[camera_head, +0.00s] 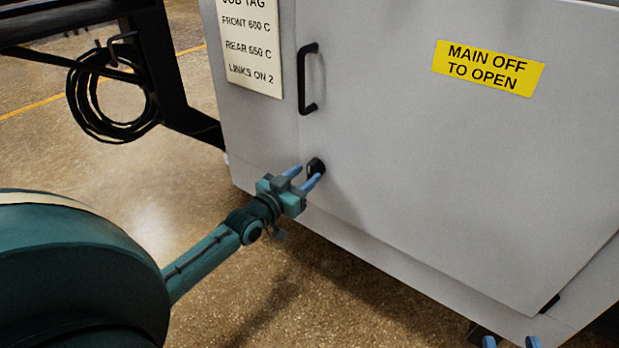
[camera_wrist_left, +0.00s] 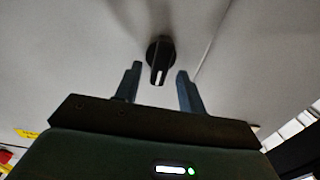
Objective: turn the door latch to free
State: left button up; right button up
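The door latch is a small black knob (camera_head: 316,166) low on the left side of the grey cabinet door (camera_head: 430,170). In the left wrist view the latch (camera_wrist_left: 160,52) has a white mark on its lower end. My left gripper (camera_head: 307,173) is open in front of it, one finger on each side in the picture. In the left wrist view a gap shows between the latch and both fingers, and no contact shows. At the bottom right, only the blue fingertips of my right gripper (camera_head: 511,341) show, apart, with nothing visible between them.
A black door handle (camera_head: 307,79) sticks out above the latch. A job tag (camera_head: 250,45) is left of it, and a yellow "MAIN OFF TO OPEN" sign (camera_head: 488,67) is on the door. A black frame (camera_head: 165,65) with a coiled cable (camera_head: 100,100) stands at left. Open floor lies below.

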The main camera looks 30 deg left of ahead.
pick_arm(q)
jog(key=shift+w+d+b, duration=0.15)
jog(key=shift+w+b, duration=0.15)
jog(key=shift+w, duration=1)
jog(key=shift+c, duration=0.2)
grip_shut()
